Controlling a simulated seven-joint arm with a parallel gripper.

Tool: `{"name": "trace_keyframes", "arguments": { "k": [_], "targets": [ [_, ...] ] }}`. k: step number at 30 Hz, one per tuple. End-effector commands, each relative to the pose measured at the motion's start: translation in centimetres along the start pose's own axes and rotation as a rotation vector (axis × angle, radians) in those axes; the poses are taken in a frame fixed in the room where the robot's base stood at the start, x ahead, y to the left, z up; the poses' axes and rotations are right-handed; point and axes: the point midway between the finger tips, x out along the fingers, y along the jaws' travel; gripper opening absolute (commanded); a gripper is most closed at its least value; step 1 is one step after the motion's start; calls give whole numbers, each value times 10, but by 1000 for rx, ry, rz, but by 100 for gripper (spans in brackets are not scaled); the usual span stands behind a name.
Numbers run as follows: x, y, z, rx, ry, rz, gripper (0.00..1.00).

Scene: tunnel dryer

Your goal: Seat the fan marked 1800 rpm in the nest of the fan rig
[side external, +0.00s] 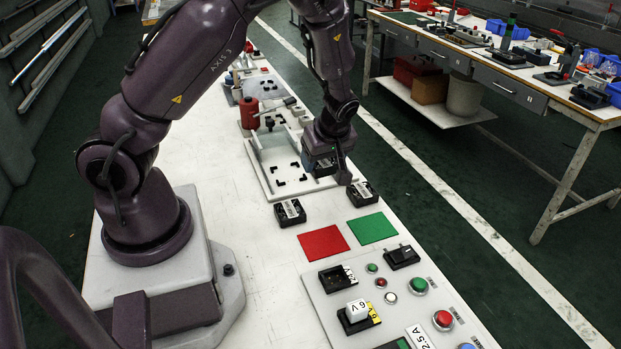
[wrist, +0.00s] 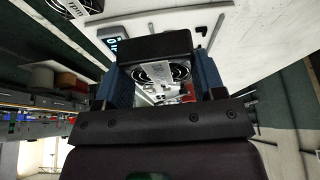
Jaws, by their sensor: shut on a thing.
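My gripper (side external: 328,172) is shut on a black fan (side external: 319,166) and holds it above the right side of the fan rig's white plate (side external: 268,178). In the wrist view the held fan (wrist: 158,48) sits between the two blue-grey fingers of my gripper (wrist: 166,80); it has a pale label strip whose print I cannot read. Black corner pieces (side external: 279,183) stand on the plate; I cannot tell which form the nest. Two other black fans with white labels lie on the table, one at left (side external: 290,212) and one at right (side external: 361,194). The wrist view shows one labelled "rpm" (wrist: 76,9), its number cut off.
A red mat (side external: 323,243) and a green mat (side external: 372,228) lie in front of the loose fans. A control panel (side external: 404,292) with buttons and blocks is nearer the camera. The white table left of the rig is clear.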

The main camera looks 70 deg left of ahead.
Motion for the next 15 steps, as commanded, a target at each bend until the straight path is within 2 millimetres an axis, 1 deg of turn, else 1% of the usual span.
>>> {"name": "trace_keyframes", "arguments": {
  "k": [1, 4, 6, 9, 12, 14, 15],
  "targets": [
    [5, -6, -14, -41, -3, -17, 39],
    [17, -18, -42, -107, -12, -39, 39],
    [27, -27, -62, -130, -15, -44, 39],
    [38, -37, -85, -132, -18, -41, 39],
    [46, -44, -103, -105, -16, -28, 39],
    [49, -44, -109, -62, -12, -11, 39],
    [49, -40, -109, -25, -8, 3, 39]
  ]
}}
